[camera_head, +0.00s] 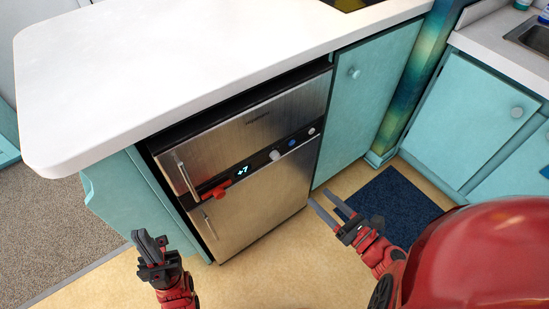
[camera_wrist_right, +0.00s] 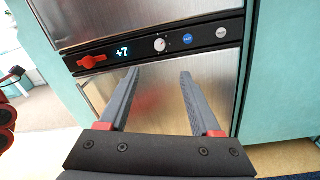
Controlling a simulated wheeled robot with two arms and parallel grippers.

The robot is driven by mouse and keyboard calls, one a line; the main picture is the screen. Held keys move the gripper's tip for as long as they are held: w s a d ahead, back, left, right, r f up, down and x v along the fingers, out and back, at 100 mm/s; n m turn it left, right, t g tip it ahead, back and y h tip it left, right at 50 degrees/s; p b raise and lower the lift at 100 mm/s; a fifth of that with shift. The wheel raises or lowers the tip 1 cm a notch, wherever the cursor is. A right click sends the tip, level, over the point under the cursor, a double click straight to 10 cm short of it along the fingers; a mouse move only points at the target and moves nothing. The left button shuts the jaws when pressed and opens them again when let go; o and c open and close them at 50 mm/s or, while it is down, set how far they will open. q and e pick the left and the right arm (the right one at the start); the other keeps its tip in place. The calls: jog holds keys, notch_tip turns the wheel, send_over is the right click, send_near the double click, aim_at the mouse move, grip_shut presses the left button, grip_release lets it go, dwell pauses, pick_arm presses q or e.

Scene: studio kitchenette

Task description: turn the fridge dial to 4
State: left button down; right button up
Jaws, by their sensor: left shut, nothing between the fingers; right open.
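The fridge (camera_head: 262,196) is a steel two-door unit under the white counter, with both doors closed. A black control strip between the doors carries a lit display (camera_head: 243,171) reading "+7". The round dial (camera_head: 274,155) is right of the display; in the right wrist view the pale dial (camera_wrist_right: 159,44) shows a small pointer, but its numbers are too small to read. My right gripper (camera_head: 329,202) is open and empty, in front of the fridge's right side. In the right wrist view its fingers point toward the strip below the dial. My left gripper (camera_head: 149,240) is shut and empty, left of the fridge.
A red switch or latch (camera_wrist_right: 92,61) sits left of the display. Blue (camera_wrist_right: 187,39) and grey (camera_wrist_right: 222,33) buttons sit right of the dial. The white counter (camera_head: 180,60) overhangs the fridge. A dark blue mat (camera_head: 394,205) lies on the floor to the right.

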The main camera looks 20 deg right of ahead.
aim_at(277, 157)
jog(key=b+x, duration=0.2)
jog(key=x, duration=1.3)
jog(key=shift+w+a+b, duration=0.3)
jog(key=shift+b, duration=0.1)
jog(key=shift+x, duration=0.75)
jog(key=shift+f, duration=0.1)
grip_shut()
